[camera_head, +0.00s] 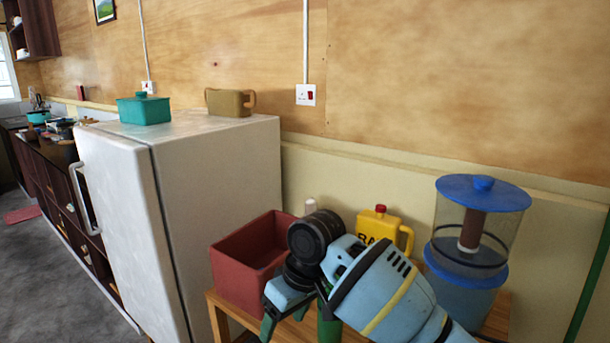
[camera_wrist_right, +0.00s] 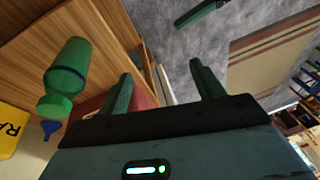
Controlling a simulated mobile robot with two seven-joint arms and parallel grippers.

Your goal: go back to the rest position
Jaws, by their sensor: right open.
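My right gripper (camera_head: 283,322) hangs at the end of my blue arm, in front of the red box and over the table's edge. In the right wrist view its two dark green fingers (camera_wrist_right: 160,78) stand wide apart with nothing between them. A green bottle (camera_wrist_right: 66,68) stands on the wooden table to the left of the fingers, apart from them. In the head view my arm hides part of the tabletop. My left gripper does not show in the head view.
The small table (camera_head: 217,318) holds a red box (camera_head: 238,279), a yellow container (camera_head: 377,228) and a blue-lidded water dispenser (camera_head: 473,235). A white fridge (camera_head: 222,175) stands left of it, with a teal pot (camera_head: 145,110) and a brown container (camera_head: 229,103) on top.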

